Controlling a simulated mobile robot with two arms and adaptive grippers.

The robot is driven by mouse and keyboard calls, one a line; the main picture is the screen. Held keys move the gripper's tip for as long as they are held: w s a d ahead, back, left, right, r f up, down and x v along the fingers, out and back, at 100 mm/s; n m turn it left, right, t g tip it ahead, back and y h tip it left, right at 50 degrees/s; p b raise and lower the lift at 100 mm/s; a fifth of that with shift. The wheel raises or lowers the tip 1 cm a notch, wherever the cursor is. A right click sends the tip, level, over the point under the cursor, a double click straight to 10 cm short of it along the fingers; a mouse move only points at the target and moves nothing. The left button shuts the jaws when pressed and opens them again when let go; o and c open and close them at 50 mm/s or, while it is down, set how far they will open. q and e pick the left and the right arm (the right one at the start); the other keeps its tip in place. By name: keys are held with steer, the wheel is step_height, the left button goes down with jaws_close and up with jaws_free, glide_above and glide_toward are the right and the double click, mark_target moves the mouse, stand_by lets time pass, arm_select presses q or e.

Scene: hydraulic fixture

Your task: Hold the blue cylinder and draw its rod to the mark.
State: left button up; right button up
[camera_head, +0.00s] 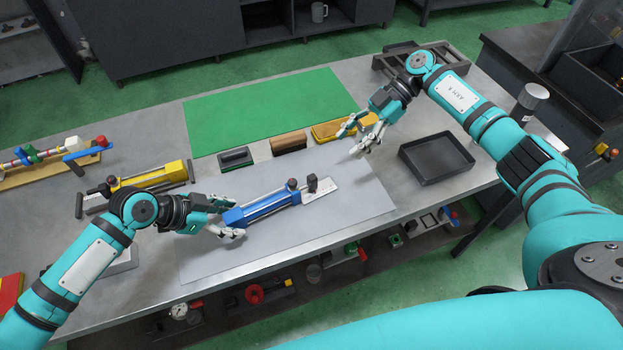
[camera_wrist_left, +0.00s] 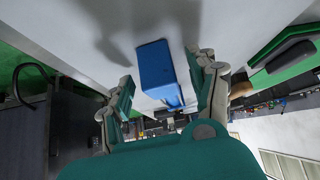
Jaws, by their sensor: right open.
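The blue cylinder (camera_head: 262,208) lies on the grey mat, angled up to the right. Its left end (camera_wrist_left: 158,72) shows between my left fingers in the left wrist view. A dark knob (camera_head: 292,184) and a black block (camera_head: 312,183) stand at its right end, above a pale plate (camera_head: 325,191). The rod and the mark are too small to make out. My left gripper (camera_head: 238,217) is open, its fingers on either side of the cylinder's left end, apparently not closed on it. My right gripper (camera_head: 352,138) is open and empty, above and right of the black block.
A black tray (camera_head: 437,174) stands right of the mat (camera_head: 360,208). Behind the mat are a dark block (camera_head: 235,158), a brown brush-like block (camera_head: 289,142) and a yellow one (camera_head: 338,129). A yellow cylinder (camera_head: 150,177) lies at left. The green mat (camera_head: 270,108) is clear.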

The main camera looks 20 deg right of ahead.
arm_select(q)
steer(key=shift+r, duration=0.1)
steer(key=v, duration=1.2)
